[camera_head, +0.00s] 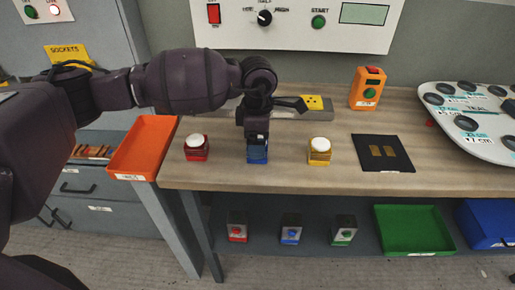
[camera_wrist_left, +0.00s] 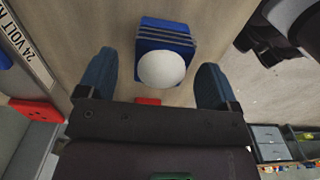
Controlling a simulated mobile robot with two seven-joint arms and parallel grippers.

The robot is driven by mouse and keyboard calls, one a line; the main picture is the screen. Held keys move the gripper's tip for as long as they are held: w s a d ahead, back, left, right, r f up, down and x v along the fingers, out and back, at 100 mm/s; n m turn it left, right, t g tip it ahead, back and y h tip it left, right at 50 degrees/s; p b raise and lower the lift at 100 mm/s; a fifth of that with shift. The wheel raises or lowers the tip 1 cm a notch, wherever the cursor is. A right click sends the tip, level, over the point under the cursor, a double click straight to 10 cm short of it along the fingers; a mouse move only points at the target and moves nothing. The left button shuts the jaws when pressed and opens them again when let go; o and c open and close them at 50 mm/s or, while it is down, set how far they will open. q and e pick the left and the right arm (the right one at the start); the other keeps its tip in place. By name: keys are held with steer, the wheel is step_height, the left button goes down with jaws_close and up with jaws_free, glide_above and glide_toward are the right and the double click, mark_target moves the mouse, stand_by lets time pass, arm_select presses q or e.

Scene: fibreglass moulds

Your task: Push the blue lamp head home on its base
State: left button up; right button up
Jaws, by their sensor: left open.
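The blue lamp (camera_head: 257,158) stands on the workbench between a red lamp and a yellow lamp, and my gripper hides its top in the head view. In the left wrist view, the blue lamp (camera_wrist_left: 166,32) shows a white dome (camera_wrist_left: 162,70) and stacked blue layers. I cannot tell whether its head sits fully down on its base. My left gripper (camera_head: 257,138) is above the blue lamp. In the left wrist view, its two fingers (camera_wrist_left: 156,62) are spread apart on either side of the dome, with gaps showing. My right gripper is not in view.
The red lamp (camera_head: 196,148) and yellow lamp (camera_head: 319,151), both white-domed, stand close on either side. An orange tray (camera_head: 143,147) is at the left bench end. A dark pad (camera_head: 383,154), an orange button box (camera_head: 366,88) and a pale mould (camera_head: 470,118) lie right.

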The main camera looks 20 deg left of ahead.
arm_select(q)
step_height(320, 180, down, 3)
steer(key=shift+r, duration=0.1)
steer(key=shift+c, duration=0.3)
steer(key=c, duration=0.9)
steer(key=shift+r, duration=0.1)
